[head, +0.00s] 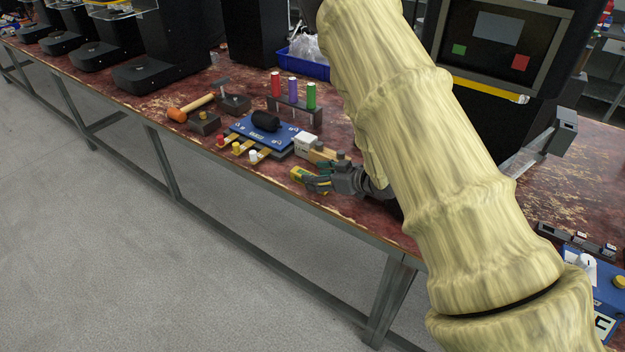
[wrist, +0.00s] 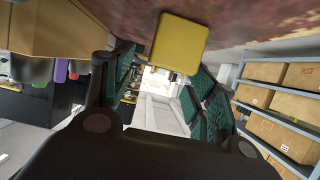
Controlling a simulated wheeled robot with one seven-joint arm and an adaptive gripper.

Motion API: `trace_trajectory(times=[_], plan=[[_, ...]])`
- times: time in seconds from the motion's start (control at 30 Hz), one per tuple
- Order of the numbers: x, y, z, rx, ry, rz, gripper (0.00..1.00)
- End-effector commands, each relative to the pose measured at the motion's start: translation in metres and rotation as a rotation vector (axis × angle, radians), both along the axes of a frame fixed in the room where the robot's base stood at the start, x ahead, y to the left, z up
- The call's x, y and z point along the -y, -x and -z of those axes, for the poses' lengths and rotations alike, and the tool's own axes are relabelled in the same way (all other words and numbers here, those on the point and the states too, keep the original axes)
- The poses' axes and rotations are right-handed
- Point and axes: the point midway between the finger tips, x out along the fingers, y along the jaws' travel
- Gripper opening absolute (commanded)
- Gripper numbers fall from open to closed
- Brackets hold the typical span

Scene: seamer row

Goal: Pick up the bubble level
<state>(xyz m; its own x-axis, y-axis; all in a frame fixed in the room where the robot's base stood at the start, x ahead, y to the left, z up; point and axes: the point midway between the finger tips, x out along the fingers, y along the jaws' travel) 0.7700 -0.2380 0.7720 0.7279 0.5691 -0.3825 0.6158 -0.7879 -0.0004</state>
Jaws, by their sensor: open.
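The bubble level appears to be the small yellow block (head: 298,173) near the front edge of the worn red-brown bench (head: 180,150) in the head view. In the wrist view, a plain yellow face of it (wrist: 180,43) shows near the tips of the fingers, against the bench surface. My gripper (head: 313,183) reaches in low from the right, and its dark fingers partly cover the yellow block. In the wrist view my gripper (wrist: 165,75) is open, with green pads apart on both sides. I cannot tell whether a finger touches the block.
A wood block with a white part (head: 306,143) stands just behind. A blue plate with a black cylinder (head: 265,122), a rack with red, purple and green tubes (head: 293,105), and an orange mallet (head: 190,108) lie farther left. A black machine with a screen (head: 495,50) stands behind.

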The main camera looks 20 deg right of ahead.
Motion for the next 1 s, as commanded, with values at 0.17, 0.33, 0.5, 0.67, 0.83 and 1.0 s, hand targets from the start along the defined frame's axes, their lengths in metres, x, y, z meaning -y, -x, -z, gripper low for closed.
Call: trace_trajectory(times=[0.17, 0.33, 0.5, 0.67, 0.83, 1.0], plan=[[-0.013, -0.017, 0.008, 0.001, 0.001, -0.002, 0.57], [-0.017, -0.022, 0.012, -0.001, 0.001, 0.000, 0.57], [-0.017, -0.022, 0.012, 0.000, 0.000, 0.001, 0.57], [-0.017, -0.022, 0.012, 0.000, 0.000, 0.001, 0.35], [-0.016, -0.022, 0.012, 0.000, 0.000, 0.002, 0.06], [-0.016, -0.022, 0.012, 0.001, 0.000, 0.002, 0.06]])
